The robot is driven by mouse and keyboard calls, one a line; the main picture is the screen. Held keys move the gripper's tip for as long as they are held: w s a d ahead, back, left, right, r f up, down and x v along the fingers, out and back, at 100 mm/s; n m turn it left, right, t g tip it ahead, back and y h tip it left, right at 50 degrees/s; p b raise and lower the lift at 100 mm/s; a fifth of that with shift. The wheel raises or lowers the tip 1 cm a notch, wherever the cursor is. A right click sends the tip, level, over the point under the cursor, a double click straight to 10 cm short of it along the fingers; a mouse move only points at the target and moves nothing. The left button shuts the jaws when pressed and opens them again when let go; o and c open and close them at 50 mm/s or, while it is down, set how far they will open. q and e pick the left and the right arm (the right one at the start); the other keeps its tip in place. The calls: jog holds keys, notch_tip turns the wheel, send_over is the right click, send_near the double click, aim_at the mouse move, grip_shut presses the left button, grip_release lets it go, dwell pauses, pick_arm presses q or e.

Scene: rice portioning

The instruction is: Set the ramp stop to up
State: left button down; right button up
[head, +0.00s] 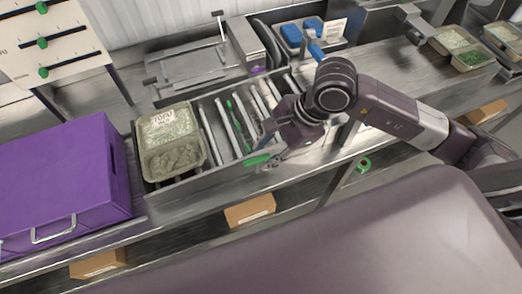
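A green handle or tab (257,160) sticks out at the front edge of the metal rack with slanted dividers; it may be the ramp stop, but I see no label on it. My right gripper (268,150) reaches in from the right and points down and left, right beside this green piece. The fingers are small and partly lost against the metal, so I cannot tell if they touch it or how far they are apart. The rack (205,132) holds a green strip (237,124) and several pale dividers. My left gripper is not in view.
A large purple case (65,185) is further left. A panel with green-knobbed sliders (42,42) is at upper left. Blue items (291,35) and food trays (468,60) lie behind and right.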

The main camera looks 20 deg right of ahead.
jog(key=shift+w+a+f, duration=0.2)
jog(key=shift+w+f, duration=0.05)
jog(key=shift+f, duration=0.2)
jog(key=shift+w+a+f, duration=0.2)
jog(key=shift+w+f, duration=0.05)
jog(key=shift+f, duration=0.2)
jog(key=shift+a+f, duration=0.1)
jog(key=shift+f, duration=0.15)
jog(key=c, duration=0.7)
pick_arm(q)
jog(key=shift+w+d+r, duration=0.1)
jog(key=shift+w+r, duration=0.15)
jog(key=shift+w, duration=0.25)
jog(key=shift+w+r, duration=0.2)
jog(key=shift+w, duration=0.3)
pick_arm(e)
grip_shut()
